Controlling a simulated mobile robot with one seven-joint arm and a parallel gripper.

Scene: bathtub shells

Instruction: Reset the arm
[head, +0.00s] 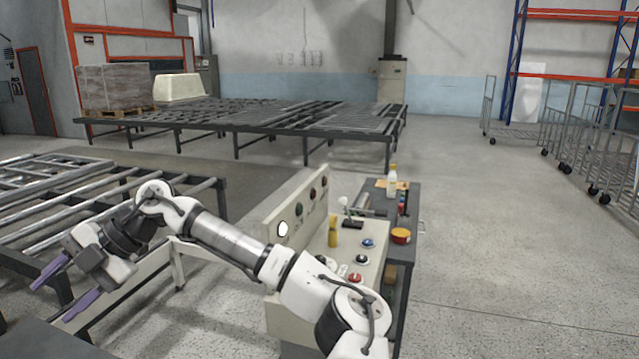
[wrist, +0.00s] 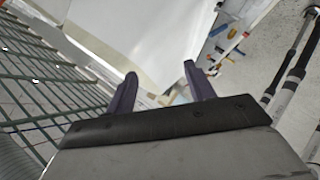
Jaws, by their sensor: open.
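My arm reaches from the lower right to the left in the head view, in front of the control console. My gripper (head: 58,292) is at the lower left of the head view, with two purple fingers spread apart. It is open and nothing shows between the fingers. In the wrist view the two dark purple fingers of my gripper (wrist: 160,92) are also apart, with a large pale surface (wrist: 125,30) beyond them. I cannot tell how far that surface is from the fingertips.
A control console (head: 290,212) with buttons stands beside my arm. A dark cart (head: 402,250) with a bottle (head: 392,181) stands behind it. Roller conveyors (head: 75,200) fill the left, and longer ones (head: 270,118) stand farther back. Wire trolleys (head: 590,150) stand right.

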